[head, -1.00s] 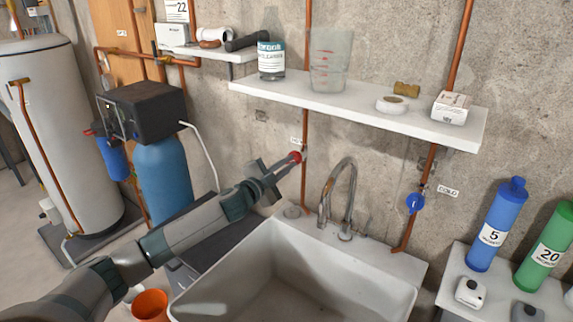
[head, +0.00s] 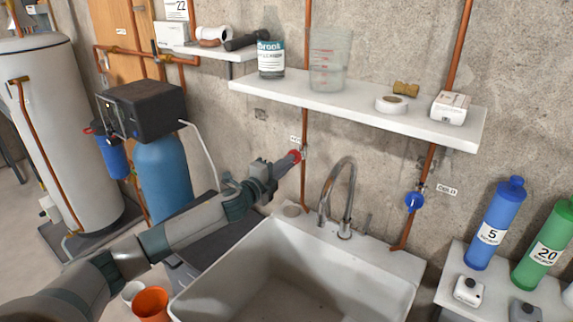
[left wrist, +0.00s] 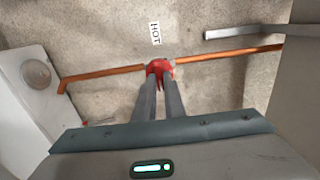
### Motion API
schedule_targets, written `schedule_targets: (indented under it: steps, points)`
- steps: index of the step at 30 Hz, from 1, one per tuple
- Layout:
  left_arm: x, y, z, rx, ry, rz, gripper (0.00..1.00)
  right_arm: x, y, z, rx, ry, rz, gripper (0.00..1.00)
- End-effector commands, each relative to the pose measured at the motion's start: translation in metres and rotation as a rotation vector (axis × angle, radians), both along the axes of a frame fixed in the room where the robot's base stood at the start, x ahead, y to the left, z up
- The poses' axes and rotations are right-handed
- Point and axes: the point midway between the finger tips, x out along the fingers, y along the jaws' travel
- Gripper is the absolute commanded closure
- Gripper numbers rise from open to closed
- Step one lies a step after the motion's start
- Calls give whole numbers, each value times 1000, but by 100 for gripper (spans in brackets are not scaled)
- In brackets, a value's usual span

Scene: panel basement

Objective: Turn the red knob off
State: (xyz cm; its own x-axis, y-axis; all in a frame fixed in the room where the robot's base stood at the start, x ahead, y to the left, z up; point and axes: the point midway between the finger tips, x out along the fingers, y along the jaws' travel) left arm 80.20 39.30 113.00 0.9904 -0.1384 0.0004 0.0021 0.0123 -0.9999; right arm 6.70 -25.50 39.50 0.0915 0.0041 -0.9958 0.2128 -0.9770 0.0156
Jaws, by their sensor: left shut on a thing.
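The red knob (head: 295,156) sits on the copper pipe to the left of the sink faucet, below a small label. In the left wrist view the red knob (left wrist: 159,71) is at the centre on the pipe, beside the label reading HOT. My left gripper (head: 286,161) reaches it from the left. Its two fingers (left wrist: 160,84) are close together on the knob, which partly hides between them. My right gripper is in neither view.
A white sink (head: 285,238) with a curved faucet (head: 343,195) lies below. A blue knob (head: 414,202) is on the right pipe. An orange cup (head: 151,304) stands at the lower left.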

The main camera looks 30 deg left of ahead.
Motion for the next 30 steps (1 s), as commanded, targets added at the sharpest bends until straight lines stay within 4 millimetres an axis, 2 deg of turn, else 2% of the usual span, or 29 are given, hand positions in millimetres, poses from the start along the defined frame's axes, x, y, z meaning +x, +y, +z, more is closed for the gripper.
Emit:
schedule_targets:
  steps: [10,11,12,13,23,30]
  points:
    - [0,-1,-2,5,1,-1,100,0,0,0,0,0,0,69]
    - [0,-1,-2,5,1,-1,83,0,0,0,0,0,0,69]
    - [0,-1,-2,4,1,-1,74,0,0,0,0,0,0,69]
    - [0,-1,-2,4,1,-1,72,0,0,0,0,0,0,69]
    - [-1,0,-1,3,1,0,72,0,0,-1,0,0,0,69]
    - [-13,2,-2,3,0,-1,72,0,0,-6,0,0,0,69]
